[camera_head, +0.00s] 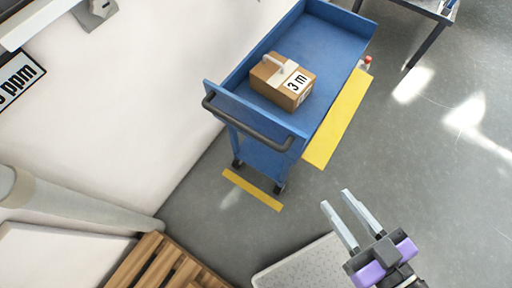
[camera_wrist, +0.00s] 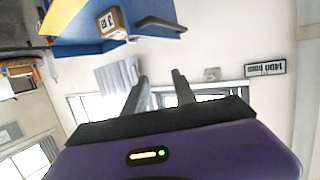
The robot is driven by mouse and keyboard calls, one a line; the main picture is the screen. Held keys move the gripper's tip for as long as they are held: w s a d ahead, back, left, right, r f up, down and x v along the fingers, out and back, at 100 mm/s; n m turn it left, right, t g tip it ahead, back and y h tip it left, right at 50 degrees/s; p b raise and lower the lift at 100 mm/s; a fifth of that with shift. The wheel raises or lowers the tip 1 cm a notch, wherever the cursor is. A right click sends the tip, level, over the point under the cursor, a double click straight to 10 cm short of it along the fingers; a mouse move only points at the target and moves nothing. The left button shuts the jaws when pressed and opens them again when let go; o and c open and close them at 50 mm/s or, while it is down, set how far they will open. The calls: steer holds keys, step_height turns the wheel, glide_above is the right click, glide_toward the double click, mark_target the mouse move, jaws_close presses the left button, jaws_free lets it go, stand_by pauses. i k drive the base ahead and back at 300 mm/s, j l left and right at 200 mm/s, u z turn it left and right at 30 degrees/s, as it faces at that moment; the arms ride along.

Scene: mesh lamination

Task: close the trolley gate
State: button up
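A blue trolley (camera_head: 325,45) stands against the wall at the top centre of the head view, with a dark handle (camera_head: 248,125) at its near end. A flat yellow panel (camera_head: 338,122) lies along its right long side, reaching outward; it looks like the gate, lowered. No raised wall shows on that side. In the wrist view the trolley (camera_wrist: 110,48) and yellow panel (camera_wrist: 62,14) are at the upper left. My gripper (camera_head: 336,199) is open and empty, below and right of the trolley, apart from it. Its fingers (camera_wrist: 160,78) also show in the wrist view.
A cardboard box (camera_head: 283,80) marked "3 m" sits on the trolley's top. A small red-topped part (camera_head: 367,62) is at the panel's far end. A yellow floor strip (camera_head: 252,190) lies below the trolley. A wooden pallet (camera_head: 165,265) is at bottom left. Floor on the right is clear.

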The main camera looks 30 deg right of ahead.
mark_target(318, 152)
steer(key=l+z, duration=0.35)
steer(key=l, duration=0.25)
steer(key=l+z, duration=0.4)
steer(key=l, duration=0.25)
